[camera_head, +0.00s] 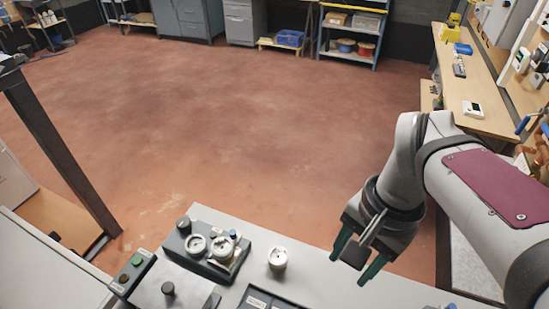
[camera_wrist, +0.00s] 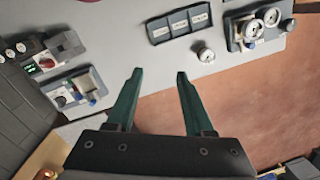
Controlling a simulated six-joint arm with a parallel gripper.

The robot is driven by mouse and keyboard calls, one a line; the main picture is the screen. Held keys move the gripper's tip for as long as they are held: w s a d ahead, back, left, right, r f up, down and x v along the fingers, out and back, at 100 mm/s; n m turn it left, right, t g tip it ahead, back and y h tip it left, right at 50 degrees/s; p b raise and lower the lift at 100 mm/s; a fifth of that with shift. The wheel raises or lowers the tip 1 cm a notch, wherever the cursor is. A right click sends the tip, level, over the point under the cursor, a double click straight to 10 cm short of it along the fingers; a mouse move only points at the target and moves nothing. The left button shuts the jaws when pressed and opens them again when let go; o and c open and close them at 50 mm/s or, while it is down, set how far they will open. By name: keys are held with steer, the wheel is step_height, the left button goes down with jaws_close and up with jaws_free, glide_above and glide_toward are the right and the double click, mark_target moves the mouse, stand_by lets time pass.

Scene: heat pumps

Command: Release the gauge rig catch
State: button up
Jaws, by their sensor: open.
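The gauge rig (camera_head: 208,252) is a dark block with two round pale dials, a black knob at its left end and a small blue-topped part at its right. It stands on the grey bench near the far edge. In the wrist view it shows at the upper right (camera_wrist: 257,27). I cannot tell which part is its catch. My gripper (camera_head: 354,266) has two green fingers, spread apart and empty. It hangs to the right of the rig, well apart from it. In the wrist view the fingers (camera_wrist: 160,73) point toward the bench with nothing between them.
A small round pale part (camera_head: 278,259) stands between the rig and my gripper. A dark labelled tray (camera_wrist: 180,24) lies beside it. A button box (camera_head: 132,271) stands left of the rig. Another fixture (camera_wrist: 76,92) sits at the wrist view's left. Red floor lies beyond the bench.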

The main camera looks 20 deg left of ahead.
steer(key=w+a, duration=0.6)
steer(key=a, duration=0.3)
steer(key=n+h, duration=0.1)
glide_above(232, 232)
step_height(232, 232, down, 6)
steer(key=r, duration=0.1)
steer(key=shift+t, duration=0.3)
step_height(232, 232, down, 16)
steer(key=shift+f, duration=0.1)
jaws_close()
